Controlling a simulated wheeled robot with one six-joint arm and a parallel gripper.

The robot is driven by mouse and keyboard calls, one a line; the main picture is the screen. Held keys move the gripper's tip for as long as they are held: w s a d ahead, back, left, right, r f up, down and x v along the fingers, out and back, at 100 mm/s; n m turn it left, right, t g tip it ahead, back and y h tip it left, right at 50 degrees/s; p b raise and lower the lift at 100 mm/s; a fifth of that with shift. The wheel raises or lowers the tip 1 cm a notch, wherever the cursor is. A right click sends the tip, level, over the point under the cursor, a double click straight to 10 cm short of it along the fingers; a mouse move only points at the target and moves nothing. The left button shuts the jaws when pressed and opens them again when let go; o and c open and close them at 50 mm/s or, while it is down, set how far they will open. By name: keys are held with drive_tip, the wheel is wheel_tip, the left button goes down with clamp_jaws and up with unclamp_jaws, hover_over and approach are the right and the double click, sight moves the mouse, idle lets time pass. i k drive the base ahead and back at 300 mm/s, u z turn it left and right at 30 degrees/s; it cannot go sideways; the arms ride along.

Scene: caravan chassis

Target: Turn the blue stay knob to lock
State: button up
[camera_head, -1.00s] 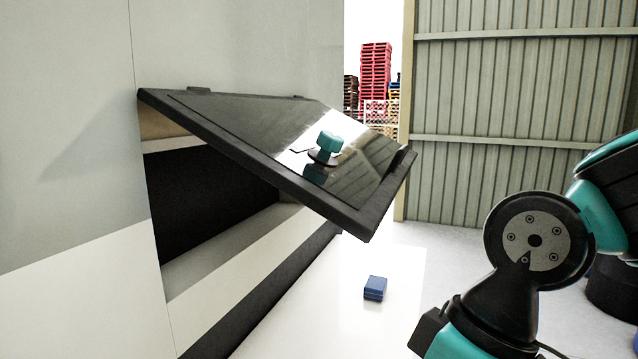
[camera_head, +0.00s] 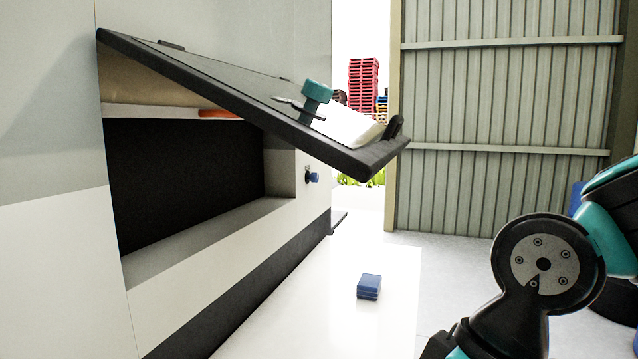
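A small blue knob (camera_head: 314,177) sits on the caravan's side wall, just right of the hatch opening and below the raised hatch's outer corner. I cannot tell from this view which way the blue knob is turned. My gripper is out of view; only my arm's links show at the lower right, apart from both knobs.
An orange piece (camera_head: 219,114) shows under the hatch. A corrugated wall (camera_head: 505,120) and red pallets (camera_head: 363,84) stand behind. The floor between my arm and the caravan is clear apart from the block.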

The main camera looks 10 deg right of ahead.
sight(314, 177)
drive_tip(key=k, duration=0.5)
drive_tip(key=z, duration=0.95)
drive_tip(key=i, duration=2.5)
drive_tip(key=u, duration=1.1)
drive_tip(key=i, duration=0.2)
drive_tip(key=u, duration=0.35)
